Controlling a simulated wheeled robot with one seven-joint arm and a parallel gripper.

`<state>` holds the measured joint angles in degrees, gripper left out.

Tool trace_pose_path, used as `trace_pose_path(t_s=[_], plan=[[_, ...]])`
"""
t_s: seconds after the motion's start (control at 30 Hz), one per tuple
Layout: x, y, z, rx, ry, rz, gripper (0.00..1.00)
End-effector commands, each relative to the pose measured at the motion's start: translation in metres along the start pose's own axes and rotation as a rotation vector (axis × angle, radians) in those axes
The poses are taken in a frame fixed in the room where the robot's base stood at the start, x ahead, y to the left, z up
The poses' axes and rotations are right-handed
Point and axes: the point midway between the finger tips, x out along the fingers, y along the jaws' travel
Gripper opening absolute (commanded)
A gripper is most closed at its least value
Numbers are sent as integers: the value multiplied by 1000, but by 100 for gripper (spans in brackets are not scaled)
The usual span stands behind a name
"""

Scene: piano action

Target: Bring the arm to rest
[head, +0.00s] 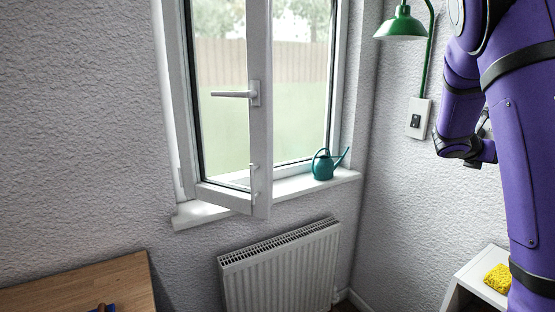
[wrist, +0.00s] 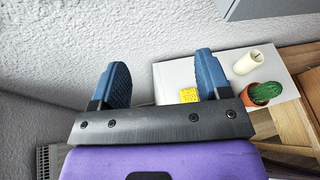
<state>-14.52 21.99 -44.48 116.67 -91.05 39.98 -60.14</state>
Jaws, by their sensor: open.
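My gripper (wrist: 158,84) shows in the wrist view with its two blue fingers spread well apart. Nothing is held between the fingers. Beyond them a yellow sponge-like block (wrist: 188,95) shows on a white surface, apart from the fingers. In the head view my purple arm is raised along the right side, in front of the wall corner. The fingers cannot be made out in the head view.
A window (head: 262,100) stands partly open, with a teal watering can (head: 324,165) on its sill. A radiator (head: 280,272) is below. A green lamp (head: 401,24) hangs near my arm. A white shelf (wrist: 174,74) bears a potted cactus (wrist: 265,92) and a candle (wrist: 247,62). A wooden table (head: 80,285) is lower left.

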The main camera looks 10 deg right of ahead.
Motion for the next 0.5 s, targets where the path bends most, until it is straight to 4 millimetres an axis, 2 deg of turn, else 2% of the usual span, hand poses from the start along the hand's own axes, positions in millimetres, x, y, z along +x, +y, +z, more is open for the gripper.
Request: trace_pose_path(t_s=[0.03, 0.27, 0.5], plan=[[-9, -10, -3, 102, 48, 2, 70], [-59, -44, -24, 548, 274, -21, 70], [-125, -77, -45, 963, 516, -82, 70]])
